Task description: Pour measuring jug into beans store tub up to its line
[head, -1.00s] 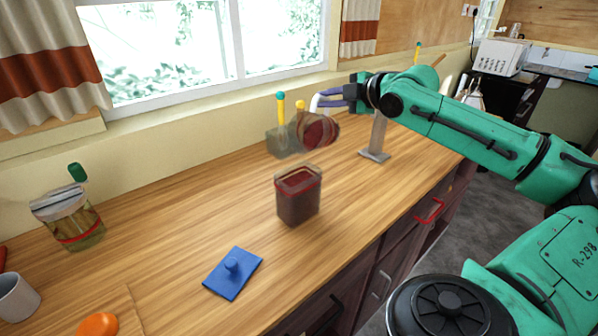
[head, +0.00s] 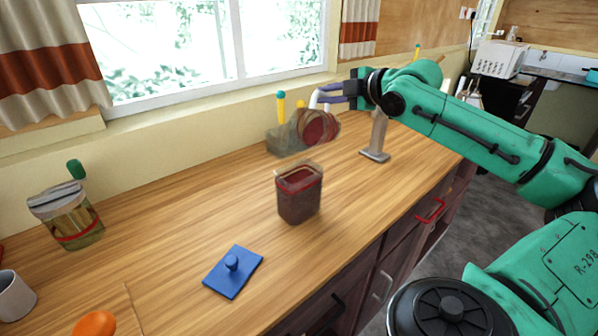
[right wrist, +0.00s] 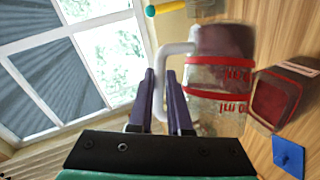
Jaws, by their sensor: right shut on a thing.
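The measuring jug (head: 318,127) is clear with a white handle and dark red-brown contents. It is tipped on its side above and behind the tub, its mouth toward the left. In the right wrist view the jug (right wrist: 218,85) shows red bands and markings, its contents gathered at one end. My right gripper (head: 322,96) is shut on the jug's handle. The beans store tub (head: 299,200) stands upright on the counter, with dark contents and a red line near its rim. I cannot tell the exact level against the line. No falling stream is clear. My left gripper is out of view.
A blue lid with a knob (head: 231,272) lies in front of the tub. A clear jar (head: 68,218), a grey-white mug (head: 14,297) and an orange item (head: 95,324) are at left. A metal stand (head: 376,145) is at right.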

